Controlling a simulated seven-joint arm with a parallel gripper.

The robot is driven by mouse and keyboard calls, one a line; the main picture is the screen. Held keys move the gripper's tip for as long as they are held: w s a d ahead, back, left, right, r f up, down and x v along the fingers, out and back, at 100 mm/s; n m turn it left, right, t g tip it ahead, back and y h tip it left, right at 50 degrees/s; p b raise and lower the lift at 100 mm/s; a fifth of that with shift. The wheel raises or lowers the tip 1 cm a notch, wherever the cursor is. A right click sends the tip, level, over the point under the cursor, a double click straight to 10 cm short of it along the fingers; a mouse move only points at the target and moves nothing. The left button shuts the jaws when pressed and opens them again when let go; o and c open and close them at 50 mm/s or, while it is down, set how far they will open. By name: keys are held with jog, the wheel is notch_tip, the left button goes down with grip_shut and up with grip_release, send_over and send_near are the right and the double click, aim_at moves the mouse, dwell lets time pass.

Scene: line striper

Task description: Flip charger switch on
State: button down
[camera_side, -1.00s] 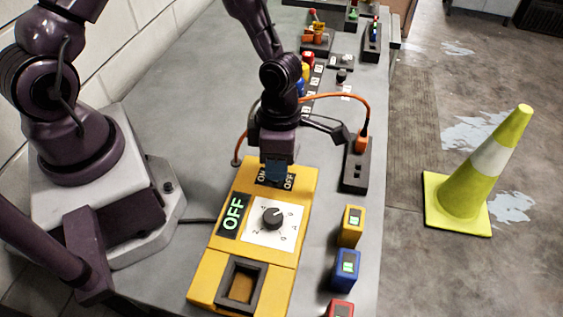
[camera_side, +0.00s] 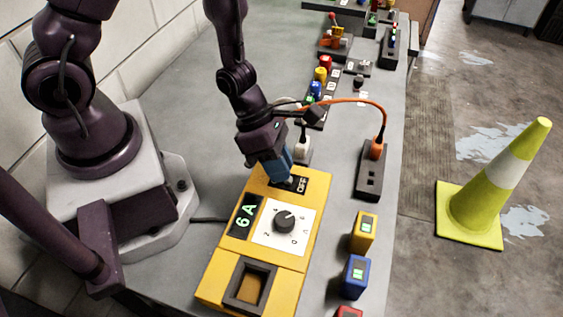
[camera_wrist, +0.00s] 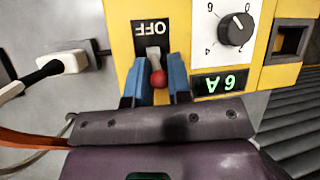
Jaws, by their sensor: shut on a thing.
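The yellow charger (camera_side: 226,270) lies on the grey table. Its green display (camera_side: 244,216) reads 6A; it also shows in the wrist view (camera_wrist: 220,82). A black dial (camera_side: 285,221) sits on a white plate. The charger's switch (camera_wrist: 157,73) is a metal lever with a red tip, on a black plate marked OFF (camera_wrist: 151,29). My gripper (camera_wrist: 157,80) has its blue fingers on both sides of the lever, shut on it. In the side view my gripper (camera_side: 281,176) reaches down to the plate and hides most of the lever.
An empty dark-framed socket (camera_side: 249,287) is at the charger's near end. Yellow (camera_side: 362,230) and blue (camera_side: 354,275) batteries stand to its right. A white plug (camera_wrist: 65,63) with a cable and an orange plug (camera_side: 376,150) are close by. A traffic cone (camera_side: 487,190) stands on the floor.

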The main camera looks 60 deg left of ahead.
jog(key=shift+a, duration=0.1)
dwell(0.6)
jog(key=c, duration=1.1)
grip_release()
